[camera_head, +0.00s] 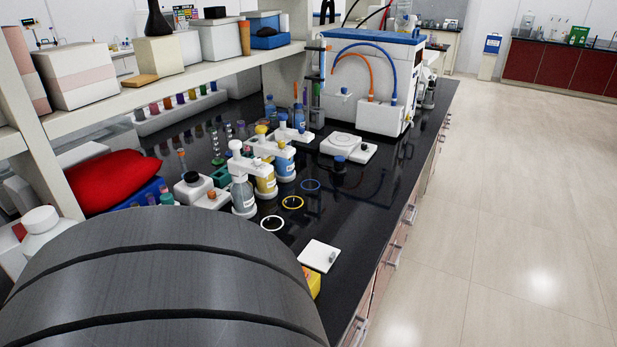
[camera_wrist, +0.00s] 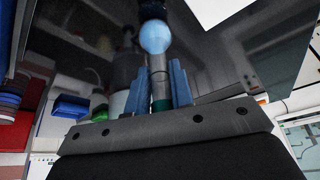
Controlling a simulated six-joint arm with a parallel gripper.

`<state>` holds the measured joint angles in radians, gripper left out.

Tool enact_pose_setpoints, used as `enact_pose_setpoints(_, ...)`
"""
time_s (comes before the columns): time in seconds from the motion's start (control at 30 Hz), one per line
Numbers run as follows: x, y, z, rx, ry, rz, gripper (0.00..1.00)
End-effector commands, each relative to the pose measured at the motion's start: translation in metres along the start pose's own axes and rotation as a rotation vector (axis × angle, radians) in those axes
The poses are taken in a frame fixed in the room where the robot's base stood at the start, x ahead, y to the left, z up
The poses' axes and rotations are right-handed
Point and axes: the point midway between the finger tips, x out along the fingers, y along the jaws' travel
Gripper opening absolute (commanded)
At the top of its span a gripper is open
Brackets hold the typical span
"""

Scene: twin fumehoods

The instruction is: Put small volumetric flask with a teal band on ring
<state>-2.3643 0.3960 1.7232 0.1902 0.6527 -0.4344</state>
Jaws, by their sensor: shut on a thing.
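In the wrist view my gripper (camera_wrist: 160,75) is shut, its two blue fingers on either side of the neck of a small volumetric flask (camera_wrist: 155,38). The flask has a round light-blue bulb beyond the fingertips, and a teal band (camera_wrist: 160,105) shows on its neck close to the palm. Whether the flask touches anything is unclear. My dark arm fills the lower left there, and neither gripper nor flask shows.
A shelf (camera_head: 160,86) overhangs the left. The bench's right edge is close.

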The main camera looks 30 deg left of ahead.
Motion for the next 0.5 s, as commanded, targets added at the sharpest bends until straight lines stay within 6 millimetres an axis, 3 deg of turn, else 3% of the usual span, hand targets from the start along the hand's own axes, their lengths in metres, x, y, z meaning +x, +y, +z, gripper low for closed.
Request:
enact_pose_setpoints(0.07,0.0023,0.0000,0.0011,0.000,-0.001,0.000,0.00)
enact_pose_setpoints(0.1,0.0022,0.0000,0.0011,0.000,-0.001,0.000,0.27)
enact_pose_setpoints(0.2,0.0021,0.0000,0.0010,0.000,-0.001,0.000,0.43)
enact_pose_setpoints(0.5,0.0002,0.0001,0.0001,0.000,0.000,0.000,0.43)
